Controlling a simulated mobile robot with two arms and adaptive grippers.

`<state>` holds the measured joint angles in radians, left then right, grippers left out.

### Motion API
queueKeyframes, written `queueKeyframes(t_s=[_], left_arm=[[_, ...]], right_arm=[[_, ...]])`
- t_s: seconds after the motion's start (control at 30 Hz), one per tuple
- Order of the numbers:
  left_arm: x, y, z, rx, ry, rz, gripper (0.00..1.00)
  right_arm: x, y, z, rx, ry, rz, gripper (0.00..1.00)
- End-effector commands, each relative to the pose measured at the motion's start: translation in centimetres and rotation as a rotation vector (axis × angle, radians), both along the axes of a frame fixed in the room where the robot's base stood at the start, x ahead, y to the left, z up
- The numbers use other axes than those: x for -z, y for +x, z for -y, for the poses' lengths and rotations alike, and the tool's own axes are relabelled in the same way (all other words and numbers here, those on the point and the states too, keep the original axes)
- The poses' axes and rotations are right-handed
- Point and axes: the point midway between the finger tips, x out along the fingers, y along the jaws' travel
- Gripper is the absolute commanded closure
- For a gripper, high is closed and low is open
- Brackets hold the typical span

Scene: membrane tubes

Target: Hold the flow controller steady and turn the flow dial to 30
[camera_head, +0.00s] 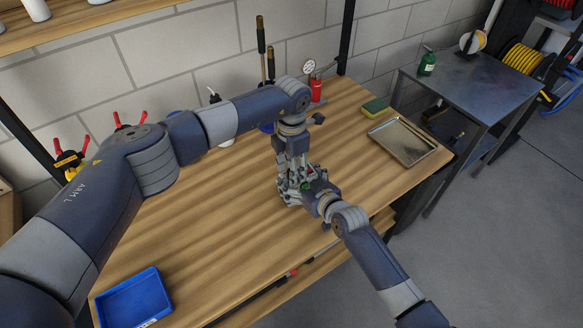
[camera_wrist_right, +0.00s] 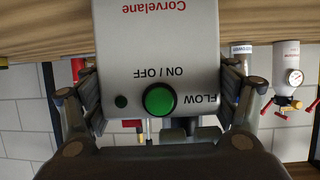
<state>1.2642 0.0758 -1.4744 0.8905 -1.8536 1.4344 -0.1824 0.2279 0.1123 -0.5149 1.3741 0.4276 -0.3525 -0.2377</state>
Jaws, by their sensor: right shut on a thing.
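The flow controller (camera_wrist_right: 150,45) is a white box that shows upside down in the right wrist view. It has a green ON / OFF button (camera_wrist_right: 159,99), a small dark green light and the word FLOW. A dark part, possibly the flow dial (camera_wrist_right: 187,126), shows by that word; its setting is not readable. My right gripper (camera_wrist_right: 160,100) has a finger on each side of the box and is shut on it. In the head view, my left gripper (camera_head: 288,184) points down at the same spot, close to my right gripper (camera_head: 306,187). The grippers largely hide the controller there.
A blue tray (camera_head: 134,300) lies at the table's front left. A metal tray (camera_head: 418,148) and a sponge (camera_head: 375,107) lie at the right. A red bottle (camera_head: 316,90) stands at the back. The wooden table's (camera_head: 200,225) left middle is clear.

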Motion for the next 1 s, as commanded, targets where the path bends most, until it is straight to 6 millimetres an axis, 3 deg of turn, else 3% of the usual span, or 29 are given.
queueKeyframes(t_s=[0.27, 0.37, 0.7, 1.0], left_arm=[[-0.5, 0.1, 0.0, -0.001, 0.0, 0.002, 0.57], [-1.8, 0.1, 0.0, 0.0, -0.001, 0.003, 0.57], [-8.9, 0.1, 0.0, -0.001, -0.001, 0.004, 0.57], [-11.9, -0.1, -0.1, -0.001, 0.001, 0.001, 0.57]], right_arm=[[0.4, -0.2, 0.1, -0.001, -0.004, -0.007, 0.54], [0.4, -0.2, 0.1, -0.001, -0.004, -0.007, 0.54], [0.4, -0.2, 0.1, -0.001, -0.004, -0.007, 0.54], [0.4, -0.2, 0.1, -0.001, -0.004, -0.007, 0.54]])
